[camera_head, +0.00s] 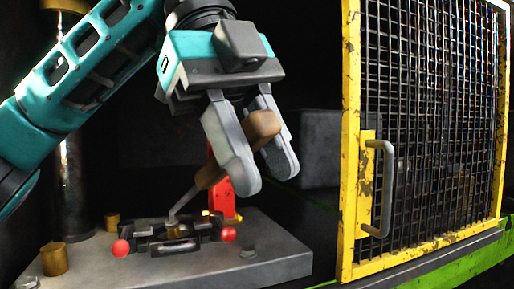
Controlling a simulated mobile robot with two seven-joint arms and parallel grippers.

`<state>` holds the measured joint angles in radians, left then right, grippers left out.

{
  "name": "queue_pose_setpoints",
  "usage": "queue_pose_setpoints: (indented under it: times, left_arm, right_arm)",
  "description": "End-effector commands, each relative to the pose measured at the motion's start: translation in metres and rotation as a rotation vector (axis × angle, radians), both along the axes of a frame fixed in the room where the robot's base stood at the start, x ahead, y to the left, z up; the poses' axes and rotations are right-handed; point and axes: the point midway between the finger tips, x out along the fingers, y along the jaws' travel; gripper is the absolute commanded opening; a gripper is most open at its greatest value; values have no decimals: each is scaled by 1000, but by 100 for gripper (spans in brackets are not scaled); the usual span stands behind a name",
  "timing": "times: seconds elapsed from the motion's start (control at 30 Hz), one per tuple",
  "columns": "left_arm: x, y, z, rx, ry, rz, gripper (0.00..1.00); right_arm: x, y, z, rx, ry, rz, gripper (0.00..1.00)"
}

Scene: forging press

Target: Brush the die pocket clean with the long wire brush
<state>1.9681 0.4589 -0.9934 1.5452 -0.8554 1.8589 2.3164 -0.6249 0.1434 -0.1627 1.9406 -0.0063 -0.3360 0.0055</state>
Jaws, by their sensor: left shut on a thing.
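My left gripper (263,165) comes down from the upper left and is shut on the brown handle of the wire brush (211,175). The handle slants down to the left between the fingers. Its thin grey shaft (184,200) runs down to the dark die block (152,245). The brush's lower end is at the die pocket (178,232), where a small brownish part shows. It is too small to tell whether the bristles touch the pocket floor. My right gripper is out of view.
The die sits on a grey press bed (230,268) with red knobs (121,249) at its sides and a red upright (220,190) behind. Brass posts (54,259) stand at the left. A yellow-framed mesh gate (350,200) with a grey handle (387,190) stands at the right.

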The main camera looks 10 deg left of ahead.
Motion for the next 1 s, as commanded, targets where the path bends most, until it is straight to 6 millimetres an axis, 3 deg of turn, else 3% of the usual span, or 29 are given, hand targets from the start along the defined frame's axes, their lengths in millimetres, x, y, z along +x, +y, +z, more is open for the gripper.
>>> queue_pose_setpoints:
  times: [1.0]
  left_arm:
    - [5, 4, 2, -1, 1, 1, 0]
  right_arm:
    - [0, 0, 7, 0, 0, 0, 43]
